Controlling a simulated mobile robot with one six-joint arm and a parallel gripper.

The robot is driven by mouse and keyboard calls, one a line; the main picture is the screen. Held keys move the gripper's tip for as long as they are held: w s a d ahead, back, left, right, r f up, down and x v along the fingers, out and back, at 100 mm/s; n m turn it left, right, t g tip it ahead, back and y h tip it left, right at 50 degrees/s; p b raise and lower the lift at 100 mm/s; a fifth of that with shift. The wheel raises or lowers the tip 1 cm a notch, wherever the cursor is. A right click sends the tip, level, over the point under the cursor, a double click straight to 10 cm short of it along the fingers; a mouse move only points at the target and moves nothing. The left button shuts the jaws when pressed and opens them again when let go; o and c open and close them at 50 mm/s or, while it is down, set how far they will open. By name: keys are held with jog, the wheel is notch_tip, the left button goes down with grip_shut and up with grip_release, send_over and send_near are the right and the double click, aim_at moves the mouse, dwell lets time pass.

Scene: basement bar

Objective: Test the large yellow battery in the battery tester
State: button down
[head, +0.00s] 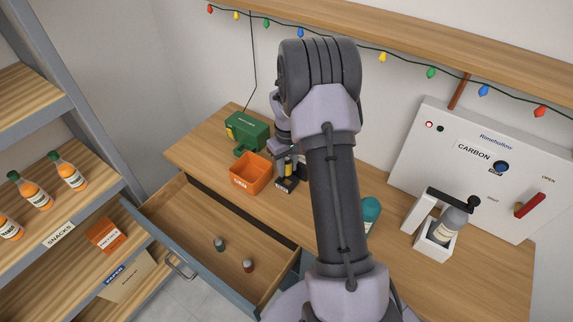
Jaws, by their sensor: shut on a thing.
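My gripper (291,160) is partly hidden behind my own arm and points down over the desk. It is shut on the yellow battery (288,166), of which only a small yellow and dark part shows. Just below is a small dark device (285,187) on the desk, which looks like the battery tester. The battery is upright at this device; I cannot tell whether it touches it or is seated in it.
An orange bin (250,178) and a green box (246,131) stand left of my gripper. A teal object (371,212), a lever device (435,235) and a panel (480,170) are right.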

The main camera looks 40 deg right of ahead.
aim_at(287, 175)
notch_tip(287, 175, down, 4)
jog(key=b, duration=0.2)
jog(key=shift+f+b, duration=0.25)
jog(key=shift+b, duration=0.15)
jog(key=shift+s+a+f+b, duration=0.3)
jog(key=shift+s+f+b, duration=0.35)
jog(key=shift+f, duration=0.05)
jog(key=c, duration=1)
grip_release()
jog(key=shift+f, duration=0.1)
jog(key=r, duration=0.1)
jog(key=w+r+p, duration=0.1)
jog(key=r, duration=0.3)
jog(key=shift+w+d+r+p, duration=0.1)
jog(key=shift+w+d+p, duration=0.1)
jog(key=shift+d+p, duration=0.1)
notch_tip(287, 175, up, 14)
jog(key=p, duration=0.3)
jog(key=shift+s+r+t, duration=0.25)
jog(key=shift+s+t, duration=0.05)
jog(key=shift+s, duration=0.15)
